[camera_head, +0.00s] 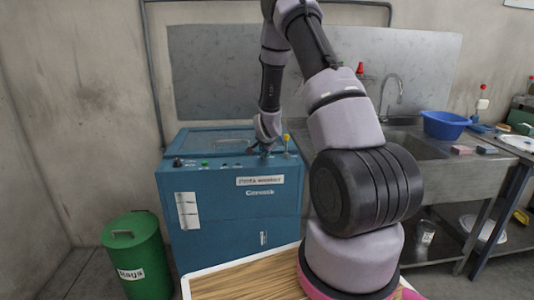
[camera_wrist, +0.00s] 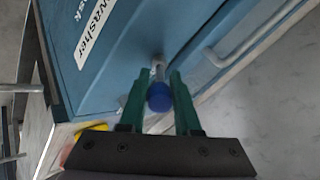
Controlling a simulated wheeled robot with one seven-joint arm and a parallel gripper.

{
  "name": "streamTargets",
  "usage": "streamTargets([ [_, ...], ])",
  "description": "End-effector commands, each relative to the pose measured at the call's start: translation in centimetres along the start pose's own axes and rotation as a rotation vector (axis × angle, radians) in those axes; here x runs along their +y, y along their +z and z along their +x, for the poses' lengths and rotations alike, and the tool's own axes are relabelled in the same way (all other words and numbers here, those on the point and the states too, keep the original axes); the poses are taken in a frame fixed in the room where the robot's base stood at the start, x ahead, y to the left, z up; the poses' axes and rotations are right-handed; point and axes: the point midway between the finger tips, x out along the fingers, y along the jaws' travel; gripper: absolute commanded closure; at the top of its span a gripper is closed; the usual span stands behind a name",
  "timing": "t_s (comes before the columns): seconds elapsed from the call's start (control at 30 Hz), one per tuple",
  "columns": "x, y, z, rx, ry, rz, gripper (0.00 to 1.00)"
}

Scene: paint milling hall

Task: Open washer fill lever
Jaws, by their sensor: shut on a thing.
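The blue washer (camera_head: 235,215) stands against the wall left of centre in the head view. My gripper (camera_head: 266,148) is over the right part of its top front edge. In the wrist view, a lever with a round blue knob (camera_wrist: 159,97) and a pale metal stem (camera_wrist: 158,66) rises from the blue panel. The green fingers of my gripper (camera_wrist: 155,82) flank this knob, one on each side, and are shut on it. In the head view my gripper hides the blue knob.
A lever with a yellow knob (camera_head: 286,138) stands right of my gripper. A green bin (camera_head: 134,255) is at left on the floor. A steel sink (camera_head: 410,145) with a blue basin (camera_head: 445,125) is at right. A wooden-topped surface (camera_head: 240,282) lies in front.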

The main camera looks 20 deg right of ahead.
Motion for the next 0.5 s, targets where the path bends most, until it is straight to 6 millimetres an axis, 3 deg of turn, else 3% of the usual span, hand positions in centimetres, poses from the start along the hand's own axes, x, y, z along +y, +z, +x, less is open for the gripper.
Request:
streamTargets([
  [0.5,0.6,0.49,0.31,0.064,-0.096,0.0,1.0],
])
